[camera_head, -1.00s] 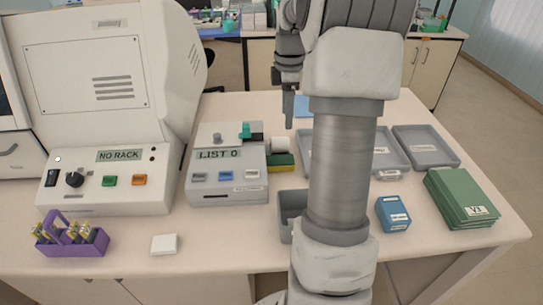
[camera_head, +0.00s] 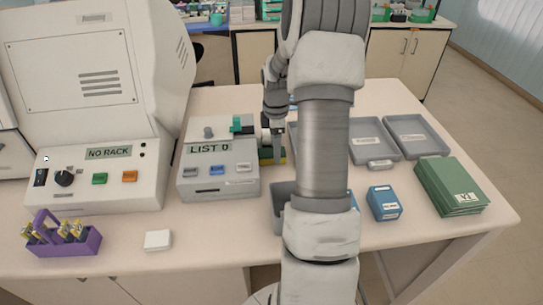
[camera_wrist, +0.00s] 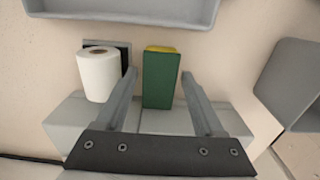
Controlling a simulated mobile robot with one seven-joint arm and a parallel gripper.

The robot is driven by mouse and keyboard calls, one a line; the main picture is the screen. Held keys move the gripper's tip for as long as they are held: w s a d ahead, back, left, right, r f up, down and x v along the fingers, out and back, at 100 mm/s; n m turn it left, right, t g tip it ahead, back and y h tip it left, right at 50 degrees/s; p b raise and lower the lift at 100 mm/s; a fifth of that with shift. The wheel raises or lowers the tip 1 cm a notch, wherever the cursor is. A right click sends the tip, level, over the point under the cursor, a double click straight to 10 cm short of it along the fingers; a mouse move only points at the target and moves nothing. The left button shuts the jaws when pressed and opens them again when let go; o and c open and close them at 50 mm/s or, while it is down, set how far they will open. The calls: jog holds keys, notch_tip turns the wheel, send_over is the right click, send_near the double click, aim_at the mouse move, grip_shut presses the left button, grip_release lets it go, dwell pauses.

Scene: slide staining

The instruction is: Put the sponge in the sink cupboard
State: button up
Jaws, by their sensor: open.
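The sponge (camera_wrist: 160,82), a green block with a yellow layer, stands in the wrist view between the two fingers of my gripper (camera_wrist: 158,76). The jaws are open, with a gap on each side of the sponge. In the head view my gripper (camera_head: 271,147) reaches down just right of the LIST 0 device, and the sponge (camera_head: 281,158) is mostly hidden behind it. Cupboard doors (camera_head: 413,62) with handles show under the back counter, and others (camera_head: 85,290) under the front of the table. I cannot tell which belongs to the sink.
A white paper roll (camera_wrist: 99,75) stands left of the sponge, close to the left finger. The LIST 0 device (camera_head: 217,170) is beside my gripper. Grey trays (camera_head: 418,137), a blue box (camera_head: 384,204) and green folders (camera_head: 452,186) lie to the right. Floor is free at far right.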

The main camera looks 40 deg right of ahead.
notch_tip(320, 180, down, 2)
jog(key=shift+f, duration=0.1)
grip_shut()
dwell(0.4)
